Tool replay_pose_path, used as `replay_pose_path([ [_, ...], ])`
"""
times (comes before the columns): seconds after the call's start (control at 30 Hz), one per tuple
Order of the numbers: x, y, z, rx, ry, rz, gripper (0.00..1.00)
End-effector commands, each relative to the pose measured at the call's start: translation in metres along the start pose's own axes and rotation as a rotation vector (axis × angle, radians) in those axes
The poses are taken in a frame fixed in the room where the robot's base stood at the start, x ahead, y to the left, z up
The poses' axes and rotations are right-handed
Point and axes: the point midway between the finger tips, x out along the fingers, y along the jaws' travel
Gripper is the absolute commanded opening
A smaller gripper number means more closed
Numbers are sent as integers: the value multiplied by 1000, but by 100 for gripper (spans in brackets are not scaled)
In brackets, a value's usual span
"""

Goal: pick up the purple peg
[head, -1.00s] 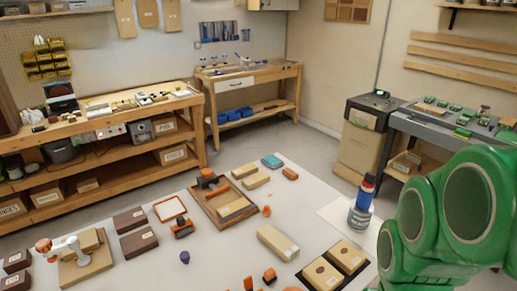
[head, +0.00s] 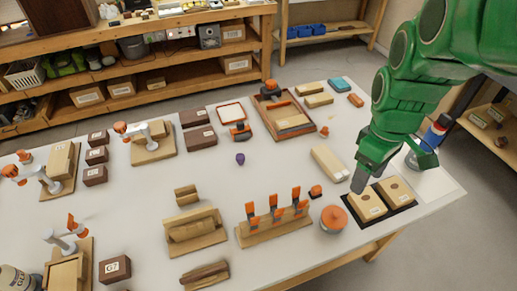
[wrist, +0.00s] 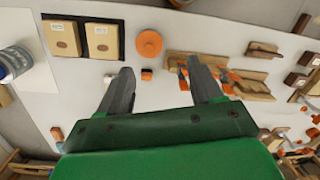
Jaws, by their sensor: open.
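The small purple peg (head: 240,158) stands on the white table, near its middle in the head view. Bare table surrounds it. I cannot make it out in the wrist view. My gripper (head: 368,180) hangs at the right side of the table, beside two tan blocks and well to the right of the peg. In the wrist view my gripper (wrist: 163,85) has its two dark fingers spread apart with nothing between them.
A wooden tray (head: 287,118) lies behind. A spray can (head: 432,135) stands at right. Table around the peg is clear.

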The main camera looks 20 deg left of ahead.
Motion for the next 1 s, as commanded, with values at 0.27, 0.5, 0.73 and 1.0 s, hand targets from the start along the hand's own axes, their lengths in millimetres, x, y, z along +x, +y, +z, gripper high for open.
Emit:
replay_pose_path([
  [0.27, 13, 19, -75, -364, 1, 15, 65],
  [0.5, 29, 25, -142, -679, 2, 33, 65],
  [0.73, 51, 23, -207, -980, 0, 50, 65],
  [1.0, 83, 9, -282, -1331, -6, 71, 65],
])
